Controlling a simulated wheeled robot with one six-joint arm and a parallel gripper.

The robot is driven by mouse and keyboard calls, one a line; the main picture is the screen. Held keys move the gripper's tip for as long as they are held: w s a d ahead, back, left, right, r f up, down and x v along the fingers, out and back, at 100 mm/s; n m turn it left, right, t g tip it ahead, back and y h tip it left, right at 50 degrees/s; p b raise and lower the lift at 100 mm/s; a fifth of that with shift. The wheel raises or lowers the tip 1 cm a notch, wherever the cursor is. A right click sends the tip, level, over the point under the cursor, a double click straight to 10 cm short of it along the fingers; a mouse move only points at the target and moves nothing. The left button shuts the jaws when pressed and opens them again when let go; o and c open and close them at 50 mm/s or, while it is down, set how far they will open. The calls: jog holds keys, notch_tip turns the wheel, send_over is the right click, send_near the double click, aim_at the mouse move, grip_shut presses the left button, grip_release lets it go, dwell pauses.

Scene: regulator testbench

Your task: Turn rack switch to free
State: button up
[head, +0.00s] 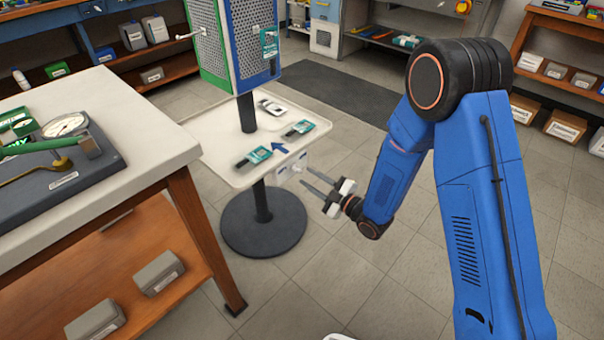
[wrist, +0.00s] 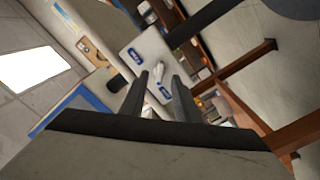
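The rack is a stand with perforated panels (head: 207,42) above a white tray (head: 215,130) on a dark post and round base. A small white box with a knob-like part (head: 291,168), which looks like the rack switch, sits at the tray's front right edge, below a blue arrow (head: 281,148). Its setting is too small to read. My gripper (head: 306,176) is just right of this box, its fingers apart and pointing at it. I see no clear contact.
Teal devices (head: 254,158) and a white one (head: 272,107) lie on the tray. A workbench (head: 150,140) with a dial gauge (head: 66,125) stands at left. A dark mat (head: 320,85) lies behind the rack. The floor in front and right is clear.

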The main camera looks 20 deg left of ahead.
aim_at(300, 172)
jog(key=shift+x, duration=2.1)
grip_shut()
